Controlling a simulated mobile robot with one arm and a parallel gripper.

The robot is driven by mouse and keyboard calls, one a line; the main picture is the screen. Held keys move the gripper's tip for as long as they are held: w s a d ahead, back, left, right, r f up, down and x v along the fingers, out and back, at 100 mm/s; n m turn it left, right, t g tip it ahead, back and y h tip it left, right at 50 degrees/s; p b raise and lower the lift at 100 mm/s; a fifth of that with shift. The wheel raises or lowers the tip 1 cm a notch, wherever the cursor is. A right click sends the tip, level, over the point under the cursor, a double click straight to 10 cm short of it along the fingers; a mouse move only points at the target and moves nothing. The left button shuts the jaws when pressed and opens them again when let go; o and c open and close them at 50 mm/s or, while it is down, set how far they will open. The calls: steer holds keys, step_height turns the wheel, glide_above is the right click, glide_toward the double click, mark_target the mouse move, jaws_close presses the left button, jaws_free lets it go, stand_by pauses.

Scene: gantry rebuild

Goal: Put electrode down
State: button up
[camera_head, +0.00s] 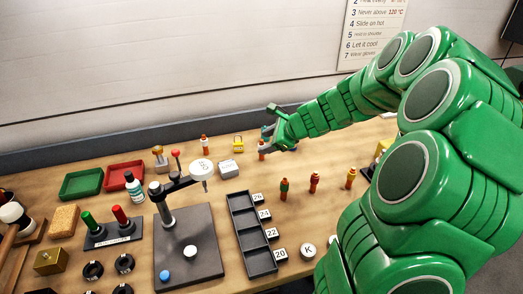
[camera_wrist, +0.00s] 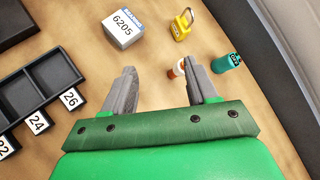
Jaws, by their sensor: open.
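My gripper (camera_head: 272,146) is at the far side of the bench in the head view. In the wrist view its two grey jaws (camera_wrist: 162,76) stand wide apart with bare wood between them. A small orange-and-white piece (camera_wrist: 177,70) shows beside the right jaw, partly hidden by it; I cannot tell whether they touch. In the head view an orange-and-white piece (camera_head: 261,150) stands by the gripper. I cannot make out which thing is the electrode.
A yellow padlock (camera_wrist: 182,26), a white box marked 6205 (camera_wrist: 122,28) and a teal object (camera_wrist: 227,62) lie around the gripper. A dark compartment tray (camera_head: 236,222) with number cards is nearer. Several small coloured pieces (camera_head: 314,182) stand right of it. Bare wood separates them.

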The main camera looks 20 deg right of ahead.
steer(key=w+d+r+m+t+y, duration=0.2)
steer(key=w+d+r+m+t, duration=0.15)
steer(key=r+m, duration=0.2)
steer(key=shift+m+y, duration=0.25)
steer(key=shift+y, duration=0.05)
steer(key=f, duration=1.1)
steer(key=shift+s+d, duration=0.1)
steer(key=shift+s, duration=0.15)
steer(key=shift+g, duration=0.25)
steer(key=shift+x, duration=3.85)
steer(key=shift+f, duration=0.1)
jaws_close()
